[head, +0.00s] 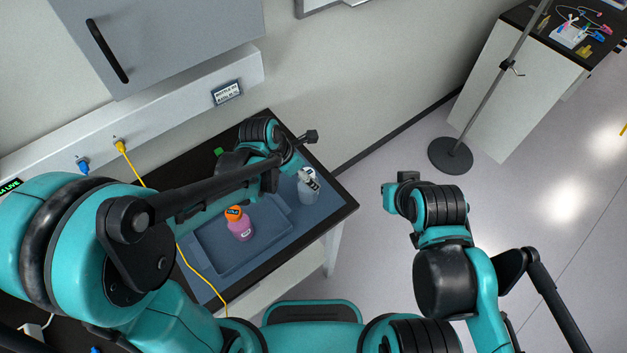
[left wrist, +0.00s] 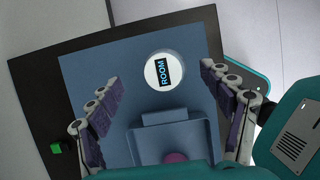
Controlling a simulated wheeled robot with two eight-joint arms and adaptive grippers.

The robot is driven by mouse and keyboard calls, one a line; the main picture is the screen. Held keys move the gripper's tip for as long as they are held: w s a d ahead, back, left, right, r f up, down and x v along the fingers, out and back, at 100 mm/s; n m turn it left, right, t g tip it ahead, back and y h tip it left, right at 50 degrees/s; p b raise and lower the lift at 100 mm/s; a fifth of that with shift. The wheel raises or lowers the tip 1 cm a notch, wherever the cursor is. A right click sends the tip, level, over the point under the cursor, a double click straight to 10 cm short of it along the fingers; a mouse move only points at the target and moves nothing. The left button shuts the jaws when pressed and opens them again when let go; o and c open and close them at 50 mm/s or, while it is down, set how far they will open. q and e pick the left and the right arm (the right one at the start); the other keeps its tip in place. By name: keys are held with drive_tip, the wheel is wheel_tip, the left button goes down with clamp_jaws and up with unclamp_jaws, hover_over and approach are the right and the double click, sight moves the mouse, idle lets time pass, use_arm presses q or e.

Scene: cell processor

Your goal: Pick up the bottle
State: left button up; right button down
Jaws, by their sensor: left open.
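A whitish bottle (head: 308,193) stands upright on the blue mat at the right of the bench; its round white top, marked ROOM (left wrist: 163,72), shows in the left wrist view. My left gripper (left wrist: 158,78) is open above it, with the top between the two spread fingers in that view. I cannot tell whether they touch it. In the head view the fingers partly cover this bottle. A pink bottle (head: 240,229) with an orange cap stands in the blue tray. My right arm hangs over the floor at the right; its fingers are hidden.
The blue tray (head: 213,268) lies beside the whitish bottle; its end wall (left wrist: 165,118) is close to it. A yellow cable (head: 185,258) crosses the bench at the left. A grey cabinet (head: 165,40) hangs above. A stand base (head: 450,156) is on the open floor.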

use_arm(q)
drive_tip(key=x, duration=0.3)
drive_tip(key=b+x, duration=0.1)
drive_tip(key=x, duration=0.2)
drive_tip(key=shift+d+f, duration=0.2)
drive_tip(key=shift+d, duration=0.15)
drive_tip(key=shift+s, duration=0.1)
drive_tip(key=c, duration=1.5)
